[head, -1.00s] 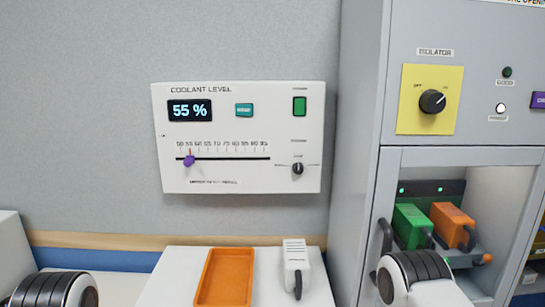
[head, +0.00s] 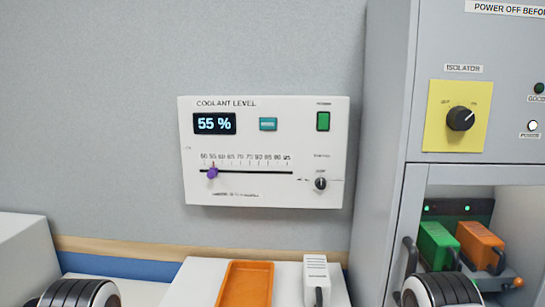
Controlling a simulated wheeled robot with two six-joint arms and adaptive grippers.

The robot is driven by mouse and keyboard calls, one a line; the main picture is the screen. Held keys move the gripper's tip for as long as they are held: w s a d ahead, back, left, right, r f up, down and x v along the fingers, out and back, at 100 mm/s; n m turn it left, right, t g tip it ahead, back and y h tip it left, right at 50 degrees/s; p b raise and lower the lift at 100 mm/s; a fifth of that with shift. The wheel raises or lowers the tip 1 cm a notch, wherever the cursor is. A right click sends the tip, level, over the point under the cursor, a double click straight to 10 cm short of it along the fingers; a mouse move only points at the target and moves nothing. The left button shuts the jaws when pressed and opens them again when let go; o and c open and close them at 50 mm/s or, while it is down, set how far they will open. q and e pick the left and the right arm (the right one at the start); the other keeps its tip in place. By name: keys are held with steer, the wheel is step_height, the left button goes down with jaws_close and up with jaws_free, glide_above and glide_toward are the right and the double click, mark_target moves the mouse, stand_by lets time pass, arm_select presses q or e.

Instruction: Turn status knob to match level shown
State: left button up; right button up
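The white coolant level panel (head: 265,215) hangs on the grey wall, slightly tilted in the head view. Its display (head: 214,123) reads 55 %. The purple slider knob (head: 212,173) sits near the left end of the scale, around the 55 mark. The small black status knob (head: 320,184) is at the panel's lower right, with labels around it too small to read. Its pointer direction is hard to tell. Neither of my grippers is in view; only parts of my arms show at the bottom left and bottom right corners.
A teal button (head: 268,124) and a green switch (head: 323,121) are on the panel. Below stand an orange tray (head: 246,265) and a white handheld device (head: 316,272). The grey cabinet (head: 385,190) at right bears an isolator knob (head: 460,118) and green and orange units. Space before the panel is clear.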

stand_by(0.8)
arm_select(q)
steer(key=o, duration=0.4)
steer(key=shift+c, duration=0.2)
